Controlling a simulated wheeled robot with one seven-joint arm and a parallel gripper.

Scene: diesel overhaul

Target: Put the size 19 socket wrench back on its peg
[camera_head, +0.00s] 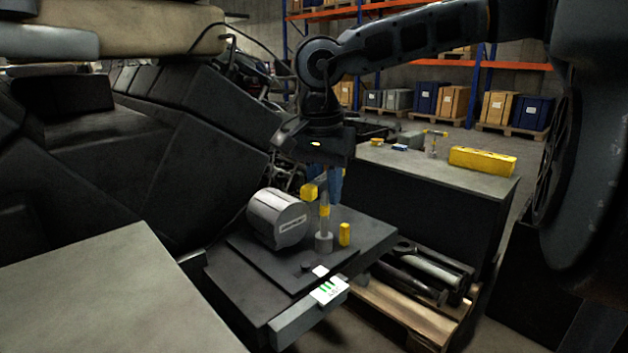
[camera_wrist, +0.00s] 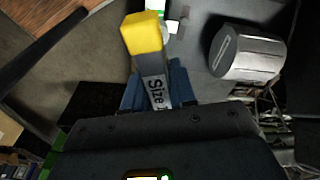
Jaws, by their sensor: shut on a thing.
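My gripper (camera_head: 333,188) points down over the dark low bench, its blue fingers shut on the handle of a socket wrench. In the wrist view the grey handle (camera_wrist: 153,75) has a yellow end and a label reading "Size 1", with the rest hidden by the gripper. In the head view the wrench's shaft (camera_head: 324,222) hangs upright, with a yellow band and a grey socket at its foot. I cannot tell whether the socket touches the plate below. A short yellow upright post (camera_head: 344,234) stands just right of it. I cannot tell whether it is a peg.
A grey metal cylinder (camera_head: 278,220) lies close left of the wrench; it also shows in the wrist view (camera_wrist: 245,53). A white card (camera_head: 329,291) with green marks is at the bench's front. The bench behind holds a yellow box (camera_head: 482,160) and a T-shaped tool (camera_head: 434,141).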

